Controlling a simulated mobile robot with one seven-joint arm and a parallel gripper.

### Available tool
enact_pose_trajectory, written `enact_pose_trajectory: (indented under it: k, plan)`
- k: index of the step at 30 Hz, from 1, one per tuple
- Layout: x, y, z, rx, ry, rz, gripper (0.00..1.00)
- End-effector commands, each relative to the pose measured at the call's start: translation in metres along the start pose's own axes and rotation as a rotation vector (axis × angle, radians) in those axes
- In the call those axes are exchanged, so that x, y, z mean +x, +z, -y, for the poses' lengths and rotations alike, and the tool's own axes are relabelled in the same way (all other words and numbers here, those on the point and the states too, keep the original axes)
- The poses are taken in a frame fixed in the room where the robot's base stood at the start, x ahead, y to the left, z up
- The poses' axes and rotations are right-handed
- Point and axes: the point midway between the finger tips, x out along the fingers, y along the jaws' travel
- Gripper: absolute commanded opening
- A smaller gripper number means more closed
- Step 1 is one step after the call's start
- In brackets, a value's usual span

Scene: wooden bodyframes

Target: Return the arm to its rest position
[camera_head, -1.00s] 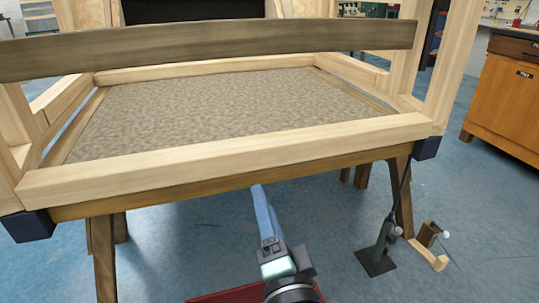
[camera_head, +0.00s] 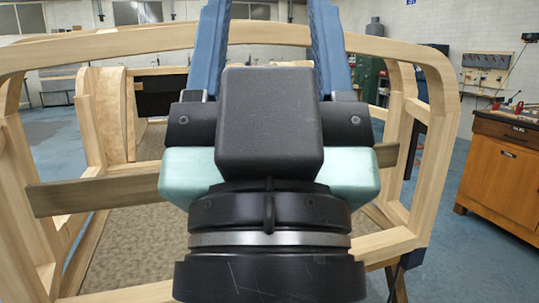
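My gripper (camera_head: 268,20) fills the middle of the head view, close to the camera. Its two blue fingers point up and stand wide apart, with nothing seen between them. Their tips run to the top edge of the picture, so the very ends may be cut off. The black and pale green gripper body hides much of the scene behind it.
A wooden bodyframe (camera_head: 440,85) with posts and an arched top rail stands beyond my gripper. A dark plank (camera_head: 95,192) crosses it above a speckled floor panel (camera_head: 130,245). An orange-brown cabinet (camera_head: 505,180) stands at right, with open blue floor before it.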

Motion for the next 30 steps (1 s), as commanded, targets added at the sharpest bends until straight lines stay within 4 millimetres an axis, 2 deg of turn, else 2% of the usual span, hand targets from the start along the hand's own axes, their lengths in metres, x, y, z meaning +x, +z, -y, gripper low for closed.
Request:
enact_pose_trajectory:
  k: [1, 18, 24, 30]
  plan:
    - [0.024, -0.022, 0.0, 0.001, 0.0, 0.001, 0.61]
    - [0.151, -0.141, 0.0, 0.003, -0.002, 0.002, 0.61]
    - [0.178, -0.167, 0.0, 0.003, -0.002, 0.002, 0.61]
    - [0.184, -0.173, 0.0, 0.003, -0.002, 0.002, 0.61]
